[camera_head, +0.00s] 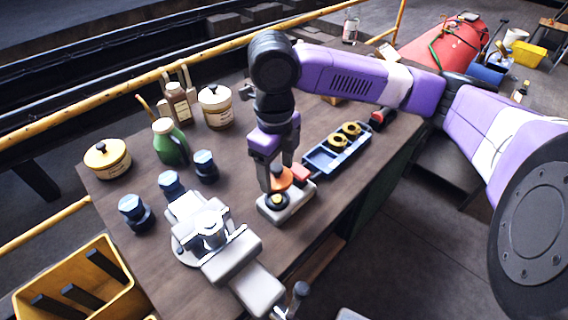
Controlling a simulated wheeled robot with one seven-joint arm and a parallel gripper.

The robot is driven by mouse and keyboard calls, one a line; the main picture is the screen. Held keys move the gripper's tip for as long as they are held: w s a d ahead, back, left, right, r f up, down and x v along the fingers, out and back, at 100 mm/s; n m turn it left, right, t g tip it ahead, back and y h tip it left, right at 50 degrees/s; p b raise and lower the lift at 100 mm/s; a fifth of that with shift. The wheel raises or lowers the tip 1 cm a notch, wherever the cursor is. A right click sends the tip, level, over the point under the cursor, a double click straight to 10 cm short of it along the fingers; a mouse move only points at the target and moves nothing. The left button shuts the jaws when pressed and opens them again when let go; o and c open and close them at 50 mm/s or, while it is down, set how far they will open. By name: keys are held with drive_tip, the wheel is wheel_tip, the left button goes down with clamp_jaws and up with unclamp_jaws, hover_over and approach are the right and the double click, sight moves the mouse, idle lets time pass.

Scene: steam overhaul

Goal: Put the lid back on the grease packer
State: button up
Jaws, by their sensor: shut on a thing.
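The grease packer (294,207) looks like the low pale grey unit near the table's front edge, with a dark round opening and a yellowish centre. My gripper (279,180) points down just above it. It is shut on a small orange round piece, which I take to be the lid (282,182). The fingers partly cover the lid. It looks held over the dark opening; whether it touches the packer I cannot tell.
A grey vise (212,235) is at front left. Dark blue-capped fittings (205,165), a green bottle (170,144) and tins (215,108) stand farther left and back.

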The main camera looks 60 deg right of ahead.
sight(277, 198)
drive_tip(key=shift+n, duration=0.4)
drive_tip(key=shift+f, duration=0.2)
drive_tip(key=shift+w+f+b, duration=0.1)
drive_tip(key=shift+f+b, duration=2.35)
drive_tip(key=shift+f, duration=0.6)
drive_tip(key=shift+f+b, duration=0.15)
drive_tip(key=shift+b, duration=0.3)
drive_tip(key=o, duration=1.6)
